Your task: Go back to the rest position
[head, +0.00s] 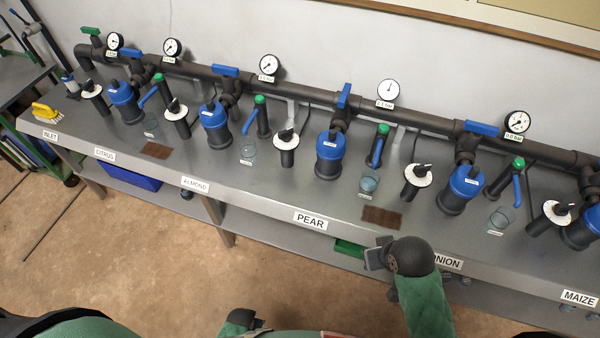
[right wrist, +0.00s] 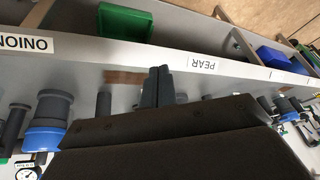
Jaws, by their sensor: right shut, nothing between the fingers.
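My right gripper (head: 376,256) is in front of the bench's front edge, between the PEAR label (head: 310,221) and the ONION label (head: 447,262). In the right wrist view its two fingers (right wrist: 157,86) lie together, shut with nothing between them. Dark green arm parts of mine show at the bottom of the head view, but my left gripper does not show there. The grey bench (head: 262,199) carries the manifold pipe (head: 300,87) with its blue-capped filters, dials and gauges. My right forearm hides part of the bench edge by the ONION label.
A green bin (right wrist: 124,22) and a blue bin (right wrist: 282,60) sit on the lower shelf. A brown mat (head: 381,217) lies on the bench near my right gripper. A yellow brush (head: 46,112) lies at the far left. The floor (head: 130,270) in front is clear at left.

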